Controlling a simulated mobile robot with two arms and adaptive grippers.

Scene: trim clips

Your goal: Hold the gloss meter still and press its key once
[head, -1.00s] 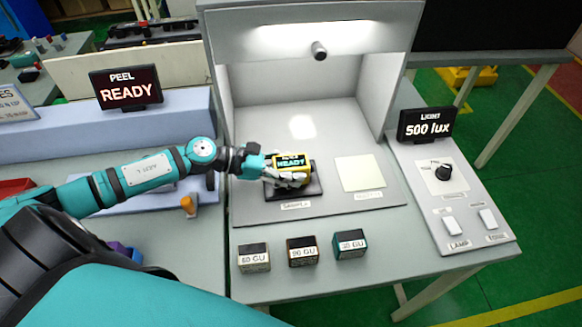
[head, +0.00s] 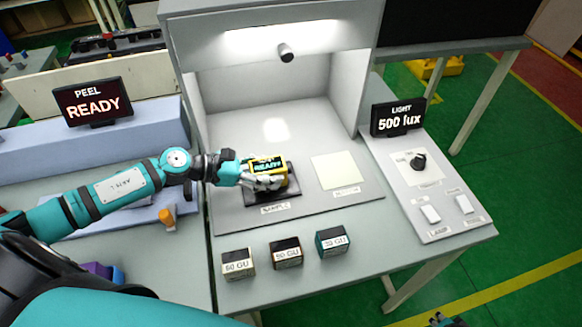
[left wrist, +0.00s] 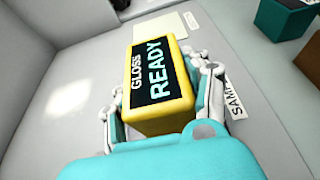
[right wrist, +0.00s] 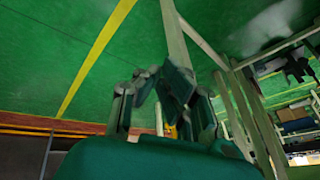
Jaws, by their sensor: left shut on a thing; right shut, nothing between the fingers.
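The gloss meter (head: 267,165) is a yellow box with a dark screen reading READY. It sits over the dark sample plate (head: 262,198) in the light booth. In the left wrist view its screen (left wrist: 153,72) reads GLOSS READY. My left gripper (head: 264,181) is shut on the meter, with fingers along both sides of it. I cannot make out the key. My right gripper (head: 447,321) just shows at the bottom edge of the head view, far from the meter. In the right wrist view my right gripper (right wrist: 162,85) is shut and empty above the green floor.
Three gloss blocks (head: 285,253) stand in a row in front of the booth. A pale card (head: 334,170) lies right of the meter. A panel with a knob (head: 418,161) and two switches is at the right, below the 500 lux display (head: 398,117). The booth roof (head: 270,20) overhangs behind.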

